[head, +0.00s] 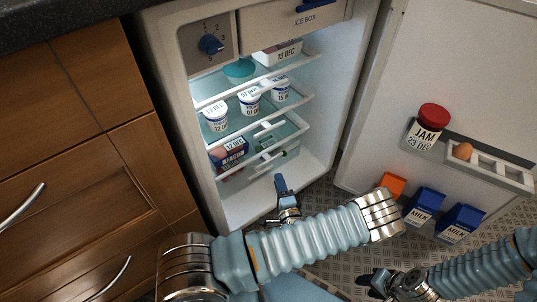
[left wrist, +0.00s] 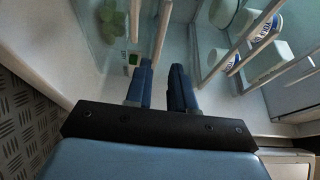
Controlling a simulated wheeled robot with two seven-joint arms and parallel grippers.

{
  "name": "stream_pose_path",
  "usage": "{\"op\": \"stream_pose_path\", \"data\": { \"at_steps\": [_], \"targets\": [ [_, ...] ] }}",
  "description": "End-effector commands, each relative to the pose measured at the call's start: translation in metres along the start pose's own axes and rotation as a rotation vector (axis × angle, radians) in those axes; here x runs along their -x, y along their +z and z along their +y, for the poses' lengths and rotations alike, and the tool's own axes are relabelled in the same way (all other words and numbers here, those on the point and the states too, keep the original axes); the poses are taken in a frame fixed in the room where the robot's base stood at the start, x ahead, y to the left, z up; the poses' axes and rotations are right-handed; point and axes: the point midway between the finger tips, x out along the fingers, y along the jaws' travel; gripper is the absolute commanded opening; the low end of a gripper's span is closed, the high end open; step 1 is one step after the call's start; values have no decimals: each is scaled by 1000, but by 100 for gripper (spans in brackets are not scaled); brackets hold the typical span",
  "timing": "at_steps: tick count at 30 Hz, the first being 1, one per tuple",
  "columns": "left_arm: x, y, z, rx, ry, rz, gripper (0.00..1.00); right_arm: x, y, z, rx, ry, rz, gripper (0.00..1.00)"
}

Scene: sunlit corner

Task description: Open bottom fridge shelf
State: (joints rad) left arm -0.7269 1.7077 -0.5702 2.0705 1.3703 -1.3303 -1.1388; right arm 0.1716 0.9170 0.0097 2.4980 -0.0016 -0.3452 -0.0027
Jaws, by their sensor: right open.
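The fridge (head: 325,110) stands open, with glass shelves edged in white rails. The lowest shelf (head: 282,158) I can make out is near the fridge floor; its rails (left wrist: 161,38) show in the left wrist view. My left gripper (head: 281,183) is low at the fridge's front, just below and in front of that shelf. In the left wrist view its two fingers (left wrist: 161,68) are apart, with a rail's end near the gap; I cannot tell whether they touch it. My right gripper (head: 368,279) is open and empty over the floor, below the door.
The shelves hold white cups (head: 249,102), a blue bowl (head: 240,69) and a dark box (head: 229,150). The open door (head: 445,75) carries a jam jar (head: 430,122), an egg (head: 463,151) and milk cartons (head: 423,206). A wooden cabinet (head: 85,150) stands left of the fridge.

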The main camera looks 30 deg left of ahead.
Motion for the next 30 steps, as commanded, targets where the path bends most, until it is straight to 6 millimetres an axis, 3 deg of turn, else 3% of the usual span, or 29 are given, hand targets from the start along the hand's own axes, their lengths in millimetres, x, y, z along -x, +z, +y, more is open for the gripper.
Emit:
{"op": "stream_pose_path", "data": {
  "at_steps": [9, 15, 21, 29, 30],
  "targets": [
    [-72, 2, 1, 4, 4, -4, 23, -3, 0, 1, -1, 0, 0, 43],
    [-107, 1, 2, 5, 6, -4, 23, -5, 0, 2, 0, -1, -1, 43],
    [-121, 1, 2, 3, 7, -3, 23, -6, 0, 1, 0, -2, -2, 43],
    [-122, 1, 2, 3, 8, -2, 23, -6, 0, 1, 0, -2, -2, 43],
    [-121, 1, 2, 3, 8, -2, 17, -6, 0, 1, 0, -2, -2, 43]
  ]
}}
